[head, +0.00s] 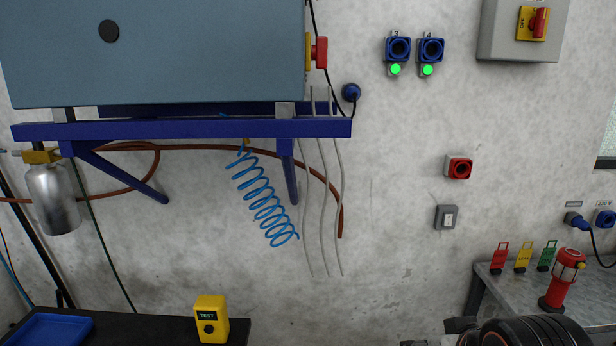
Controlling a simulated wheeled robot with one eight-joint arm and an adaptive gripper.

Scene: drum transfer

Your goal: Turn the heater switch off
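No label reading heater is legible, so I cannot tell for certain which switch is the heater's. A small grey wall switch (447,217) with a pale rocker sits right of centre; its rocker position is too small to tell. A grey box (491,42) at upper right carries a red rotary handle (539,22) on a yellow plate, the handle roughly upright. My gripper (458,326) seems to show only in part at the bottom edge, beside a dark rounded part of my arm, below the wall switch and apart from it. Its fingertips are not clear.
A red socket (459,168) is above the grey switch. Two blue sockets with green lights (396,69) are higher up. A bench (490,283) at right holds coloured tags and a red lantern (562,280). A blue shelf (200,130) with hanging hoses fills the left.

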